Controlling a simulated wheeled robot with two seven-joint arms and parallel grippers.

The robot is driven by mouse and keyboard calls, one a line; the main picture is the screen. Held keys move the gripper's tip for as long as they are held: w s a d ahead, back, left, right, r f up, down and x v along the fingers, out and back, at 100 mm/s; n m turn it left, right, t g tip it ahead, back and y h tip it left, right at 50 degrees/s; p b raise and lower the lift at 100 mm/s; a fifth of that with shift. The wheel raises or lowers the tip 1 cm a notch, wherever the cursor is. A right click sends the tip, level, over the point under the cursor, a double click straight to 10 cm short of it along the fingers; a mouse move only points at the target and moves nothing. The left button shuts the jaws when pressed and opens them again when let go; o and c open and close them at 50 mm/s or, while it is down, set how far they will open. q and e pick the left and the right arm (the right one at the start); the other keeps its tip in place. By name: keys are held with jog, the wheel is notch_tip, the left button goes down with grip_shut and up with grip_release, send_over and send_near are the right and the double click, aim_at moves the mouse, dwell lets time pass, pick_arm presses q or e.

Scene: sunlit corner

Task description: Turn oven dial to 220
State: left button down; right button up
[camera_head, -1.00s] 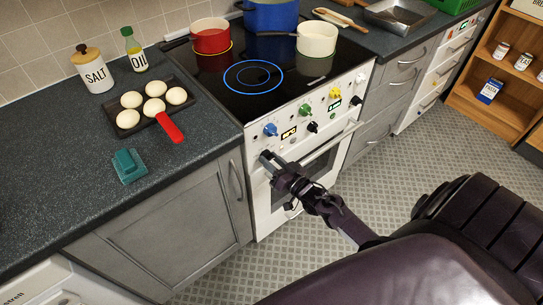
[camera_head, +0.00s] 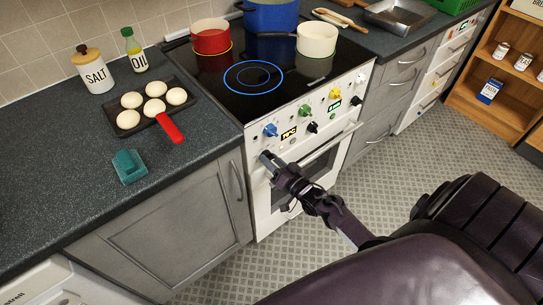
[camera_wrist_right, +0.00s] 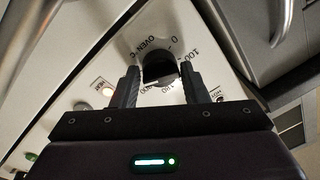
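The oven dial (camera_wrist_right: 160,68) is a dark round knob on the white panel, by the lettering "OVEN °C" and a printed scale. In the head view it is hidden behind my right gripper. The dial's pointer cannot be made out. My left gripper is out of view.
Blue (camera_head: 271,130), green (camera_head: 305,111) and yellow (camera_head: 334,93) knobs sit on the panel above. The oven door handle (camera_head: 335,143) runs close to my right wrist. A lit lamp (camera_wrist_right: 107,91) marked "HEAT" is left of the dial.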

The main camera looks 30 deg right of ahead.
jog(key=o, duration=0.3)
jog(key=shift+f, duration=0.1)
jog(key=shift+s+d+f, duration=0.1)
jog(key=shift+s+d, duration=0.1)
jog(key=shift+s, duration=1.1)
jog(key=shift+s+d+f, duration=0.1)
jog(key=shift+s+d, duration=0.05)
jog(key=shift+s, duration=1.1)
jog(key=shift+s+d, duration=0.2)
jog(key=shift+s, duration=1.1)
